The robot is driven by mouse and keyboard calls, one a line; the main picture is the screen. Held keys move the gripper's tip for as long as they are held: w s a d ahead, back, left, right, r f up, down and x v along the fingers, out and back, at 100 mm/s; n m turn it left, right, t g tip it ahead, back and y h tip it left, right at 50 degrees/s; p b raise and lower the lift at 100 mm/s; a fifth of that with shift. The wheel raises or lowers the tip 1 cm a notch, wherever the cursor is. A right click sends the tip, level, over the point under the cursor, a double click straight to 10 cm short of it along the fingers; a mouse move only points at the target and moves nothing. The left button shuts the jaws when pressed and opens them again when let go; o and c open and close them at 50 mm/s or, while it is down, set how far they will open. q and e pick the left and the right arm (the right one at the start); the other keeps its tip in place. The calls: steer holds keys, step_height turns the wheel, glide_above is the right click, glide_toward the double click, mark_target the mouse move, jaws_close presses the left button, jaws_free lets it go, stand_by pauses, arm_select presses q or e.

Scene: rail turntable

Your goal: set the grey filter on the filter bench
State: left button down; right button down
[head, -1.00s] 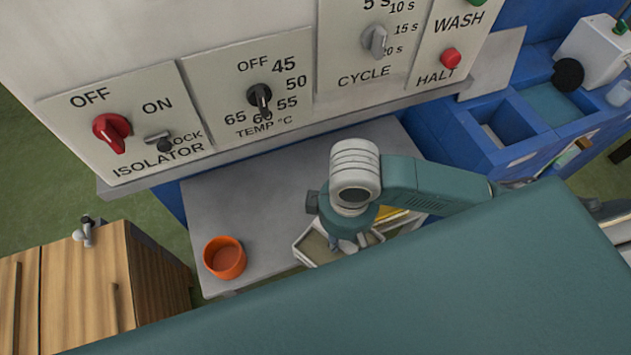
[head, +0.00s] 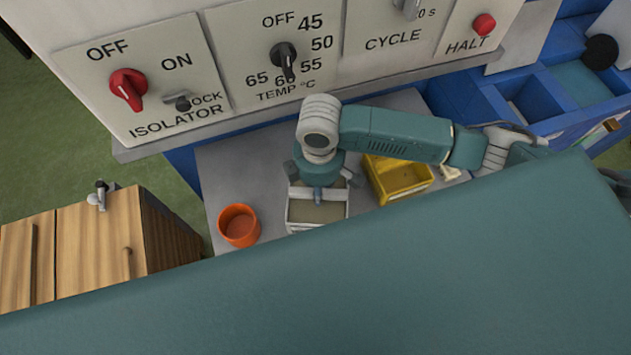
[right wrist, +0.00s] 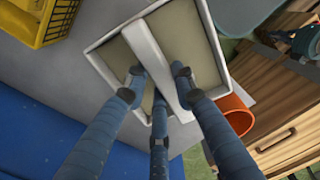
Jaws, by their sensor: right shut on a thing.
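The grey filter (head: 318,212) is a shallow, pale-rimmed rectangular frame with a beige-grey inside and a light bar across its middle. It is over the grey bench (head: 237,178) below the control panel, just right of an orange cup. My right gripper (head: 319,192) is above it, pointing down. In the right wrist view, the filter (right wrist: 190,38) lies under my fingers, which are shut on its middle bar (right wrist: 158,62). I cannot tell whether its underside touches the bench. My left gripper is not in view.
The orange cup (head: 239,226) stands close to the filter's left side. A yellow basket (head: 398,180) is to its right. The control panel (head: 140,85) rises behind, and a wooden cabinet (head: 95,245) stands at left. Bare bench lies behind the cup.

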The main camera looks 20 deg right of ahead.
steer(key=w+f, duration=0.2)
steer(key=f, duration=0.1)
steer(key=shift+w, duration=0.35)
steer(key=shift+f, duration=0.25)
steer(key=c, duration=1.4)
jaws_free()
steer(key=shift+f, duration=0.15)
steer(key=shift+c, duration=0.2)
step_height(320, 180, up, 12)
